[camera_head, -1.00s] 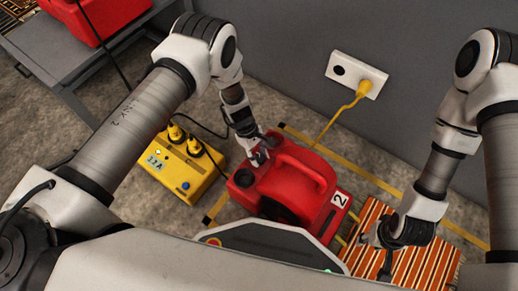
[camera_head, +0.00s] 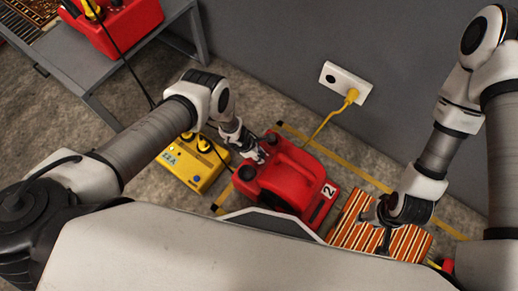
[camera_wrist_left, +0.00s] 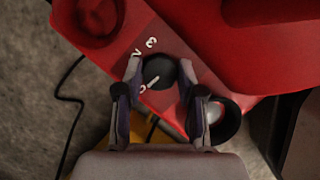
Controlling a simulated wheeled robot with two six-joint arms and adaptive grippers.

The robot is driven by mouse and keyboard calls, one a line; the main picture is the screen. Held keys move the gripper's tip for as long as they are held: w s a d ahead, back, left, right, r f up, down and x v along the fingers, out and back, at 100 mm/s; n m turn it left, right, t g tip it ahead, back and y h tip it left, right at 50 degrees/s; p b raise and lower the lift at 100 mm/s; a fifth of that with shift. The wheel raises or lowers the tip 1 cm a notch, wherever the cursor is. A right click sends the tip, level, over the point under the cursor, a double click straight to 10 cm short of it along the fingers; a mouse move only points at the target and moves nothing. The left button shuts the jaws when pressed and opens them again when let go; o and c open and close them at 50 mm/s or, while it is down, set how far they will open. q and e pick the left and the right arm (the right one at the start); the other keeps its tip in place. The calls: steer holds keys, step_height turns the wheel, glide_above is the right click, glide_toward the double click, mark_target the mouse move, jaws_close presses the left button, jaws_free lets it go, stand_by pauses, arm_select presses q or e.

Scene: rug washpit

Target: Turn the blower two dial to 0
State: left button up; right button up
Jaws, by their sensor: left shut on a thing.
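The red blower (camera_head: 297,183) with a "2" label stands on the floor in the middle of the head view. Its dial (camera_wrist_left: 159,74) is a small black knob with a white pointer line in the left wrist view. Printed 3 and 2 show above the dial and a mark like 0 at its lower left; the pointer slants toward that lower-left mark. My left gripper (camera_wrist_left: 160,100) is shut on the dial, one finger on each side; it also shows in the head view (camera_head: 254,154). My right gripper (camera_head: 379,226) is open and empty above the striped rug.
A yellow cord runs to the wall outlet (camera_head: 345,82). The striped rug (camera_head: 350,226) lies at right. A grey table (camera_head: 75,75) carries another red machine (camera_head: 118,25).

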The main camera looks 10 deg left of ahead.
arm_select(q)
steer(key=shift+n+p, duration=0.5)
arm_select(e)
steer(key=shift+r, duration=0.85)
arm_select(q)
steer(key=o, duration=1.1)
steer(key=shift+o, duration=0.2)
steer(key=v, duration=1.2)
steer(key=shift+s, duration=0.25)
steer(key=shift+d, duration=0.1)
